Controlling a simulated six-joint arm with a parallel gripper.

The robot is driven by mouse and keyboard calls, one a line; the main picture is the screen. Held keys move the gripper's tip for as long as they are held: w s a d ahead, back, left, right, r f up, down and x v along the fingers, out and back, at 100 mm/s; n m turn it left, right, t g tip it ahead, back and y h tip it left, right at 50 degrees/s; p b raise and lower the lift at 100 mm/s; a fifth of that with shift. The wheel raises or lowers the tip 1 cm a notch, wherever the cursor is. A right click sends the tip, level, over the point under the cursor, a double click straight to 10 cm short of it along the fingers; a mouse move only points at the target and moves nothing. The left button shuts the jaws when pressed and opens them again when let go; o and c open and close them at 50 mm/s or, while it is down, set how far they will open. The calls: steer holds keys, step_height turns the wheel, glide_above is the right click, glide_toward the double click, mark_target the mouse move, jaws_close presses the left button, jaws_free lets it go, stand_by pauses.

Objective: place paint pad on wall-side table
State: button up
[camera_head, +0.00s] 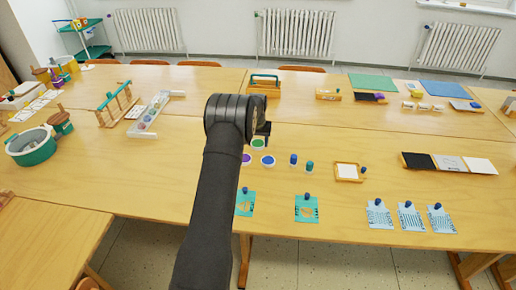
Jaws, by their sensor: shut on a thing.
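My gripper (265,130) is above the middle of the front table, seen from behind, with its fingers mostly hidden by my dark wrist. It is shut on a paint pad, but the wrist hides most of the grip. A round green paint pad (258,145) shows just below the fingers; I cannot tell whether it is the held one or touches the table. A purple pad (246,158) and a blue pad (268,160) lie on the table close by. The wall-side table (215,82) runs along the back, beyond my gripper.
A wooden carrier with a green handle (264,84) stands on the wall-side table, behind my gripper. Green (372,83) and blue (443,89) mats lie to its right. A rack (116,105) and clear tray (150,115) stand at left. Bare tabletop shows between them.

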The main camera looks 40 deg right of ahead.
mark_target(258, 144)
steer(key=shift+f, duration=1.85)
steer(key=shift+f, duration=0.1)
steer(key=o, duration=1)
steer(key=shift+o, duration=0.2)
steer(key=r, duration=0.4)
steer(key=s+r, duration=0.1)
steer(key=r, duration=0.3)
steer(key=a+r, duration=0.1)
steer(key=r, duration=0.3)
steer(key=shift+s+a, duration=0.1)
steer(key=shift+s, duration=0.05)
